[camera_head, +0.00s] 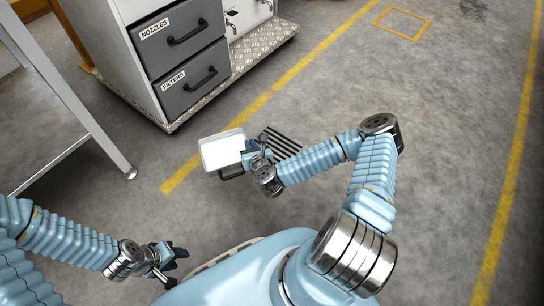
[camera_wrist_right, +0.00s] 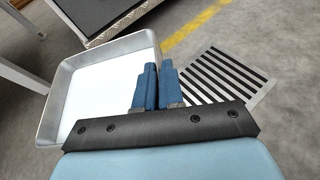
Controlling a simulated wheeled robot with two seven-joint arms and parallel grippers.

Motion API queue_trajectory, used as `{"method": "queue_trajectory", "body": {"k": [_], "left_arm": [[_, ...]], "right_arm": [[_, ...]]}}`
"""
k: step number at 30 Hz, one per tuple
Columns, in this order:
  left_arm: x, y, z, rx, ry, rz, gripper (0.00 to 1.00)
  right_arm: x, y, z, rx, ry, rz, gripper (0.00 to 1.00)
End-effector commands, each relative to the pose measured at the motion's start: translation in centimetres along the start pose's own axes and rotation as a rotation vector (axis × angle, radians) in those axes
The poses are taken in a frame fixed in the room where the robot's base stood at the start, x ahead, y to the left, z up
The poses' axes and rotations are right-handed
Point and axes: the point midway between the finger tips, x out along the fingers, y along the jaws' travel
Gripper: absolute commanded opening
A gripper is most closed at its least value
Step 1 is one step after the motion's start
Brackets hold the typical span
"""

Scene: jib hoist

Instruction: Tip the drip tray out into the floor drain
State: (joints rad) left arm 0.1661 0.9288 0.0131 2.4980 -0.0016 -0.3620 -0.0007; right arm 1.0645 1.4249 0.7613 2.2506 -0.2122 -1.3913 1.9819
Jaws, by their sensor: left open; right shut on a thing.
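The drip tray (camera_head: 203,156) is a pale metal pan with a bright white inside, near the middle of the head view. It also shows at the left of the right wrist view (camera_wrist_right: 51,107). I cannot tell whether the white is liquid. My right gripper (camera_head: 249,152) is shut on the tray's right side; its blue fingers (camera_wrist_right: 158,70) show close together at the tray wall. The floor drain (camera_head: 281,143), a black striped grate, lies just right of the tray, partly hidden by my right arm. It is clearer in the wrist view (camera_wrist_right: 226,76). My left gripper (camera_head: 174,257) is open and empty.
A cabinet with grey drawers (camera_head: 182,36) marked NOZZLES and FILTERS stands on a chequered plate (camera_head: 258,42) behind the tray. A table leg (camera_head: 105,150) stands at left. Yellow lines (camera_head: 290,75) cross the floor. The floor at right is clear.

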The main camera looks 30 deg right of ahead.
Motion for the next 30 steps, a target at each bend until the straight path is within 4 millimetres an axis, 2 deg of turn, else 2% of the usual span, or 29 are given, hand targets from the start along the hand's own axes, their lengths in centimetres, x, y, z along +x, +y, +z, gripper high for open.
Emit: {"method": "queue_trajectory", "body": {"k": [1,3,6,9,12,17,30], "left_arm": [[2.5,-1.0,0.0,-0.002,0.002,-0.001,0.42],[4.0,-1.6,-0.1,-0.004,0.003,-0.001,0.42],[5.8,-2.4,-0.1,-0.006,0.006,-0.002,0.42],[7.1,-2.9,-0.1,-0.007,0.007,-0.002,0.42],[7.8,-3.2,-0.2,-0.008,0.008,-0.002,0.42],[8.2,-3.4,-0.2,-0.008,0.009,-0.002,0.42],[8.0,-3.3,-0.2,-0.008,0.009,-0.002,0.42]], "right_arm": [[1.5,-0.7,-3.8,0.023,0.002,-0.022,0.0],[2.6,-1.4,-7.0,0.045,-0.001,-0.053,0.0],[3.9,-2.3,-11.1,0.072,-0.005,-0.092,0.0],[4.7,-2.9,-14.1,0.091,-0.008,-0.123,0.0],[5.1,-3.2,-16.1,0.102,-0.011,-0.142,0.0],[5.3,-3.4,-17.2,0.11,-0.012,-0.155,0.0],[5.3,-3.8,-16.8,0.137,0.0,-0.148,0.0]]}}
